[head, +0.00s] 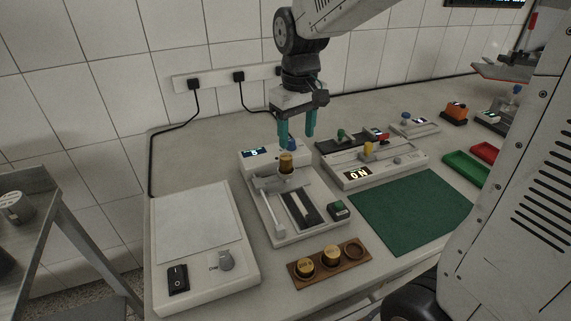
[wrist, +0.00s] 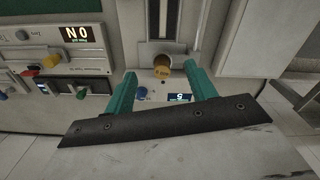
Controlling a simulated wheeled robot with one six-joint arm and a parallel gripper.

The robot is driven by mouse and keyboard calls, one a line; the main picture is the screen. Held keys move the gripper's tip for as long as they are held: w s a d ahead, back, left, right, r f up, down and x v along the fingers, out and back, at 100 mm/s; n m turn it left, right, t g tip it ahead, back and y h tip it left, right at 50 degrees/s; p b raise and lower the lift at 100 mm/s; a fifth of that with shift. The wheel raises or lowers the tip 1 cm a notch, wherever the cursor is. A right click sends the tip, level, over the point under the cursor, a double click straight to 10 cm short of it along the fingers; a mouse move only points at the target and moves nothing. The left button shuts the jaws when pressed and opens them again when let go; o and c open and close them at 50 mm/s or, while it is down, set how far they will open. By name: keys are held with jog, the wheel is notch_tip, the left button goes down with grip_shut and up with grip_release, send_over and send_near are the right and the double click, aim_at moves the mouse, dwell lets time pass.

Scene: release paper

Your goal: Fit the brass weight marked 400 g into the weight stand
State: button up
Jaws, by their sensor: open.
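A brass weight (head: 286,158) sits upright on the grey test device (head: 259,198); no mark on it is readable. My gripper (head: 297,142) is open, with its teal fingers pointing down above and slightly behind this weight. In the wrist view the weight (wrist: 162,68) shows between the open fingertips (wrist: 160,76), with no contact visible. The wooden weight stand (head: 313,278) lies at the front of the table. It holds two brass weights, in its left (head: 305,265) and middle (head: 331,253) places. Its right place (head: 354,249) is an empty round recess.
A white-plated device (head: 199,225) with a black switch stands at left. A second device (head: 374,165) reading "ON" and a dark green mat (head: 413,213) lie at right. Green (head: 466,167) and red trays stand further right.

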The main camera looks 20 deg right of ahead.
send_over(286, 156)
jog(key=f, duration=0.3)
jog(key=shift+s+a+f+n, duration=0.1)
jog(key=shift+s+a+n, duration=0.1)
jog(key=shift+s+n, duration=0.1)
jog(key=f, duration=0.7)
jog(key=shift+w+d+f, duration=0.15)
jog(key=shift+w+f, duration=0.1)
jog(key=shift+f, duration=0.15)
grip_shut()
jog(key=shift+r, duration=0.1)
